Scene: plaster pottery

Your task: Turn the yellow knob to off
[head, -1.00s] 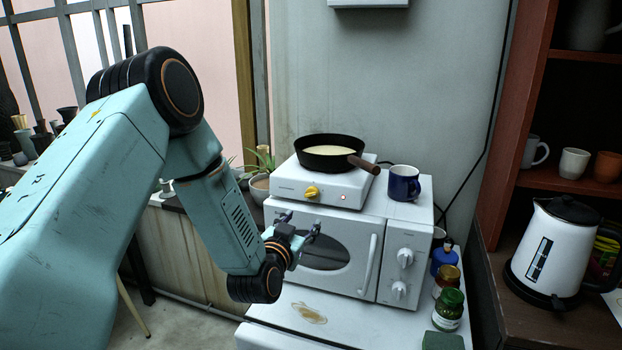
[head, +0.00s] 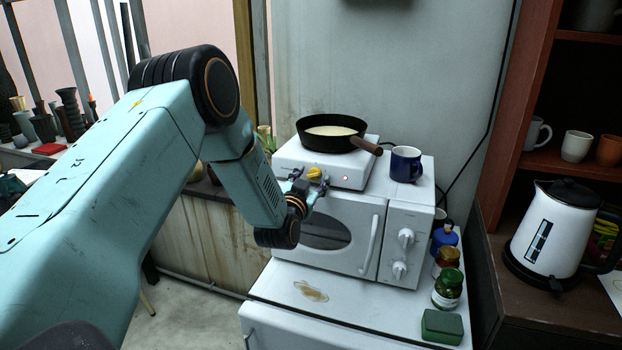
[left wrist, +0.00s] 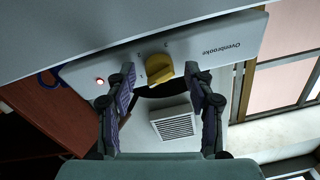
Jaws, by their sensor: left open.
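The yellow knob (head: 315,173) is on the front of a white hot plate (head: 345,178) standing on the microwave. It also shows in the left wrist view (left wrist: 158,70), with markings around it and a lit red light (left wrist: 99,80) to its left. My left gripper (head: 306,186) is open right in front of the knob. My right gripper is not in view.
A black pan (head: 328,137) with pale contents sits on the hot plate, its handle pointing right. A blue mug (head: 405,165) stands on the microwave (head: 345,235). Jars (head: 447,290) and a green block (head: 443,326) stand right of it; a white kettle (head: 550,230) is farther right.

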